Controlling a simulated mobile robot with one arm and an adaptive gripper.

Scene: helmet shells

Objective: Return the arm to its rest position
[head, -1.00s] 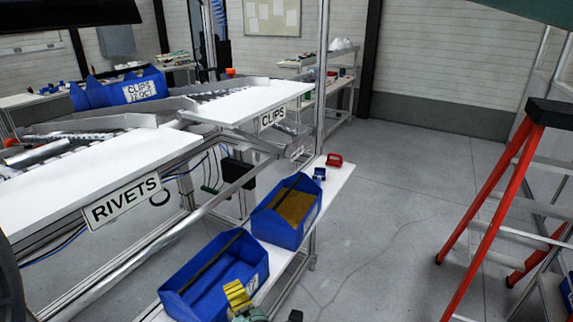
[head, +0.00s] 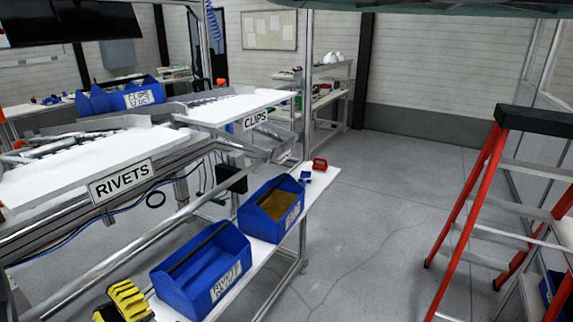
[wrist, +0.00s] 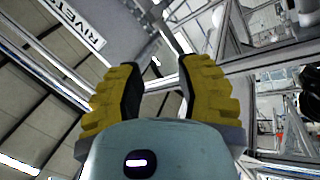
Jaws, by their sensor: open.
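My gripper (head: 126,300) shows at the lower left of the head view, its yellow ridged fingers beside the near end of the front blue bin (head: 205,270). In the wrist view my gripper (wrist: 158,90) has its two yellow fingers spread apart, with nothing between them. It is open and empty. The wrist view is tilted and shows the RIVETS sign (wrist: 78,22), metal framing and the ceiling beyond the fingers. Most of my arm is out of view.
A second blue bin (head: 272,208) with brownish contents stands on the white shelf (head: 318,192), near a small red item (head: 319,164). The RIVETS table (head: 60,178) is at left. A red stepladder (head: 466,205) stands at right. Floor between shelf and ladder is clear.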

